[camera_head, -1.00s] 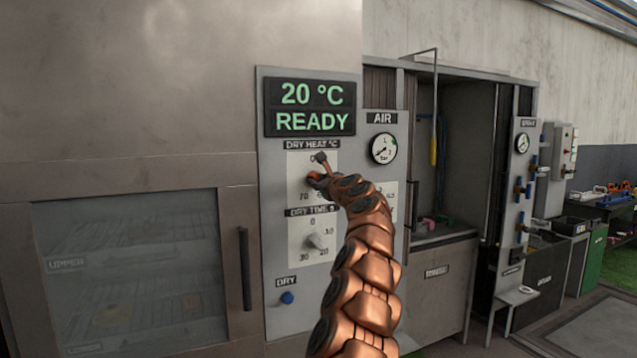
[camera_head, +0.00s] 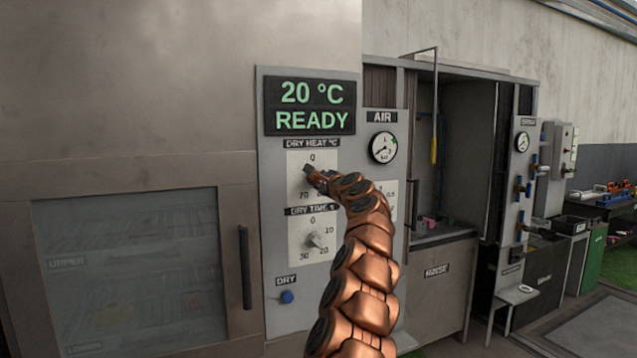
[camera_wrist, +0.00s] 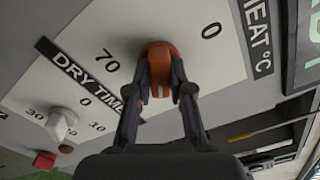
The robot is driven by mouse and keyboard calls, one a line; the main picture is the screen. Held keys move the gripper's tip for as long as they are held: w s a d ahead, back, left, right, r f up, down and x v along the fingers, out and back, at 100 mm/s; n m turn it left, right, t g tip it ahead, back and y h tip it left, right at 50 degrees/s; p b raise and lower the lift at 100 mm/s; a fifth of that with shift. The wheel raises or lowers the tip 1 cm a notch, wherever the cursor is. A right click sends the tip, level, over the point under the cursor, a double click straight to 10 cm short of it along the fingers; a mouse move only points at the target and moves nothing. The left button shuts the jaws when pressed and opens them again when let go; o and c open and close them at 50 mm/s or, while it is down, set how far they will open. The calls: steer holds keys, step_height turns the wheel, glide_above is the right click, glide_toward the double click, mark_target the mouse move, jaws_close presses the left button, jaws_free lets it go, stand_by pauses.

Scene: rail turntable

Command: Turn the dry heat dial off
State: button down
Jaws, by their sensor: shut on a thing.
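The dry heat dial (camera_wrist: 161,50) is an orange-brown knob on a white scale plate under the "DRY HEAT °C" label. The wrist view shows "0" and "70" printed beside it. My gripper (camera_wrist: 161,80) is shut on the dial, one finger on each side. In the head view my gripper (camera_head: 312,174) is at the dial plate (camera_head: 295,163), just below the "0", and hides most of the dial. The display (camera_head: 310,107) above reads "20 °C READY".
The dry time dial (camera_head: 315,240) is close below, with a blue DRY button (camera_head: 287,297) under it. A vertical door handle (camera_head: 244,268) stands to the left. An air gauge (camera_head: 383,148) and an open rinse bay (camera_head: 450,160) are to the right.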

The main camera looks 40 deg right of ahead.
steer(key=n+b, duration=0.2)
steer(key=n, duration=0.4)
steer(key=shift+f, duration=0.2)
steer(key=n+b, duration=0.1)
steer(key=n, duration=0.5)
steer(key=n+b, duration=0.1)
steer(key=n, duration=0.3)
steer(key=shift+n, duration=1.1)
steer(key=n, duration=0.5)
steer(key=shift+n, duration=0.3)
steer(key=shift+r, duration=0.1)
steer(key=c, duration=1)
jaws_free()
steer(key=shift+c, duration=0.2)
